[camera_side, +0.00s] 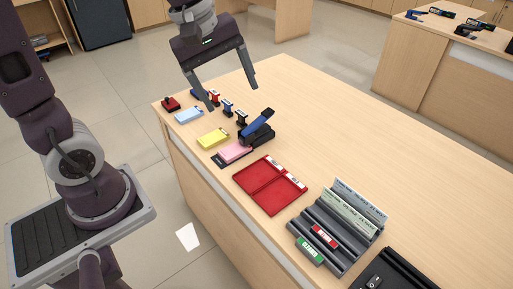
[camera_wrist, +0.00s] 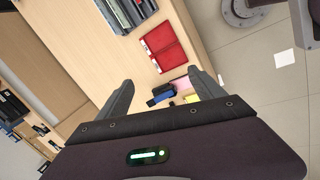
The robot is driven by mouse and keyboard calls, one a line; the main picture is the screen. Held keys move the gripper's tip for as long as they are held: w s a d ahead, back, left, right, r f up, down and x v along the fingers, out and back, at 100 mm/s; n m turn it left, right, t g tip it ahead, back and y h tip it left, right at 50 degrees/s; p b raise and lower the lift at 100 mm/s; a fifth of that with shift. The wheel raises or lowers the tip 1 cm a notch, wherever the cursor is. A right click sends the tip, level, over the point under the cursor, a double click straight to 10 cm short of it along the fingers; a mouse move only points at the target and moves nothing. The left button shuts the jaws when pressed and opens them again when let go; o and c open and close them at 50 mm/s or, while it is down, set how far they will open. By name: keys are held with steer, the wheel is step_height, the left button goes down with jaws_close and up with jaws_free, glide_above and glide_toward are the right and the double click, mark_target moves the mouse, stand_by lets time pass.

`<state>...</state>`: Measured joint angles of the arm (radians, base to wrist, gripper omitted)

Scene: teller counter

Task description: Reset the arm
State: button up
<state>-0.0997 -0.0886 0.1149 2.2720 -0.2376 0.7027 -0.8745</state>
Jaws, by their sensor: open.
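My gripper (camera_side: 232,96) is open and empty, raised above the far-left part of the counter (camera_side: 330,140). Its two grey fingers are spread wide apart and touch nothing. In the wrist view my gripper (camera_wrist: 167,92) shows both fingers spread, with the counter and its items well below. The small stamps, note pads and stapler lie on the counter beneath and in front of it. The fingers and gripper body hide part of the small items in the wrist view.
A red two-part tray (camera_side: 270,184) lies mid-counter. A grey slotted rack (camera_side: 322,240) holds upright slips and small labelled blocks. A blue-and-black stapler (camera_side: 257,128), a pink pad (camera_side: 234,152), a yellow pad (camera_side: 213,138) and a light-blue pad (camera_side: 189,115) stand near the edge.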

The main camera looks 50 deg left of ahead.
steer(key=s+d+r+m+t, duration=0.1)
steer(key=s+m, duration=0.6)
steer(key=s+d+r+m+t+y, duration=0.1)
steer(key=s+r+m, duration=0.1)
steer(key=s+m, duration=0.5)
steer(key=shift+s+d+r, duration=0.25)
steer(key=shift+d, duration=0.05)
